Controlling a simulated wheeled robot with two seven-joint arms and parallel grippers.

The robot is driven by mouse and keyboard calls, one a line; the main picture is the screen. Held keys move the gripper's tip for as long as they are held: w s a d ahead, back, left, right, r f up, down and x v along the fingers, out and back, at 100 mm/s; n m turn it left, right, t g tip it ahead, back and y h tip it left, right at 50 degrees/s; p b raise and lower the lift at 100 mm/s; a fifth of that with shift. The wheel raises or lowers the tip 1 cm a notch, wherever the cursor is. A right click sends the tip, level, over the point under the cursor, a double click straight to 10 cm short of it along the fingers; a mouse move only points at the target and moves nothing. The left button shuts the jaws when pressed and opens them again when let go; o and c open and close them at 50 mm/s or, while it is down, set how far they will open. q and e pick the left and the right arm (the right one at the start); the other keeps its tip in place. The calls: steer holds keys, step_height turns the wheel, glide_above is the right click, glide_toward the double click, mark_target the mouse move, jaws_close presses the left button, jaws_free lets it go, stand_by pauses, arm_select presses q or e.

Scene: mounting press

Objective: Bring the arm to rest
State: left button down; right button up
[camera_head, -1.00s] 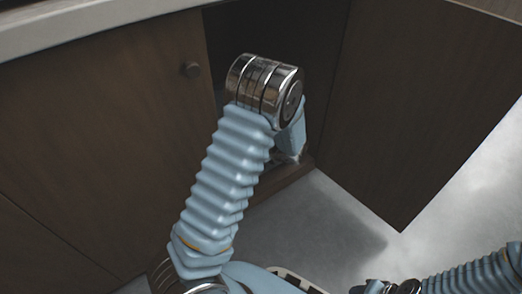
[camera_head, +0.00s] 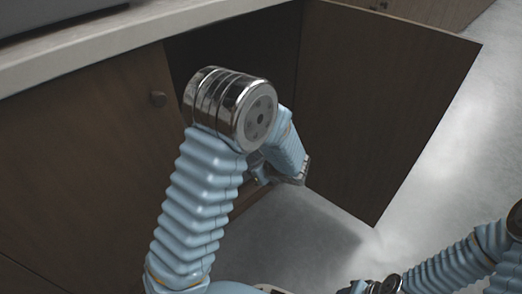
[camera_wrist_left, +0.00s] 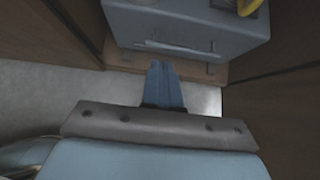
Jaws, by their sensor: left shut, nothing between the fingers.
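My left arm reaches toward the open cabinet (camera_head: 232,45) in the head view, its elbow raised in front of the opening. My left gripper shows in the left wrist view (camera_wrist_left: 163,68) with its two blue fingers together and nothing between them. They point at a blue-grey box (camera_wrist_left: 190,25) with a thin bar on its front, standing inside the cabinet; a gap between fingertips and box cannot be judged. In the head view the left fingers are mostly hidden behind the forearm. Part of my right arm shows at the lower right; its gripper is not seen.
The open cabinet door (camera_head: 375,100) stands to the right of my left arm. A pale countertop (camera_head: 110,35) runs above. Grey floor (camera_head: 440,170) lies clear on the right. Something yellow (camera_wrist_left: 247,6) sits atop the box.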

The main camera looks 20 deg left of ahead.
arm_select(q)
steer(key=s+d+f+n+g+h+p, duration=0.1)
steer(key=s+d+f+n+h+p, duration=0.3)
steer(key=s+n, duration=0.5)
steer(key=s+d+f+n+g+h+p, duration=0.1)
steer(key=s+d+f+n+h+p, duration=0.3)
steer(key=n, duration=1.1)
steer(key=s+d+h+p, duration=0.3)
steer(key=s+d+h, duration=0.1)
steer(key=s+d, duration=0.2)
steer(key=shift+d+g+h, duration=0.2)
steer(key=shift+g+h, duration=0.2)
steer(key=shift+f, duration=0.1)
